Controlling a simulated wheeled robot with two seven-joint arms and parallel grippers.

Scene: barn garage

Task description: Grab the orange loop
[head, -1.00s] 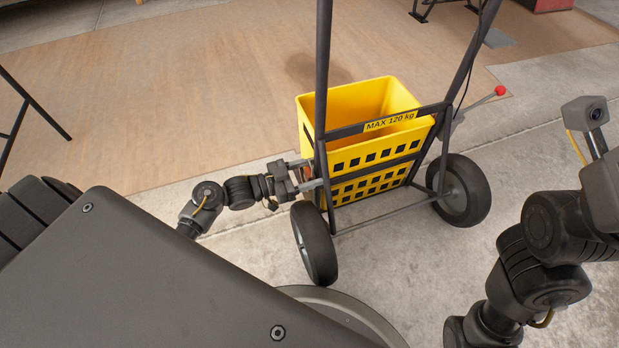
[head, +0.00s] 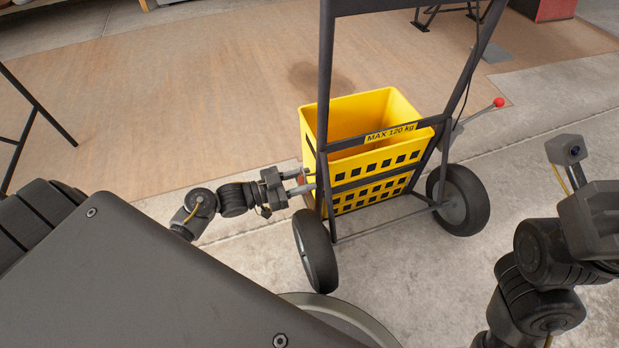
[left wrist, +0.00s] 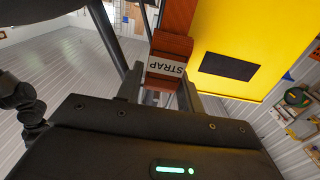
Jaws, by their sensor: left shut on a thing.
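The orange loop (left wrist: 172,45) is a reddish-orange strap with a white "STRAP" label, beside the yellow crate (left wrist: 245,25) in the left wrist view. In the head view only a small orange bit of it shows by my left fingertips. My left gripper (head: 306,181) reaches in at the lower left side of the yellow crate (head: 375,160); its fingers are shut on the loop, one on each side of it in the left wrist view (left wrist: 162,85). My right gripper (head: 598,218) is at the right edge, partly cut off, away from the crate; its jaws are unclear.
The crate stands on a dark-framed hand trolley (head: 325,110) marked "MAX 120 kg". Its left wheel (head: 314,252) is close to my left gripper; its right wheel (head: 462,200) is farther off. A red-knobbed lever (head: 498,103) sticks out right. Floor left of the crate is clear.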

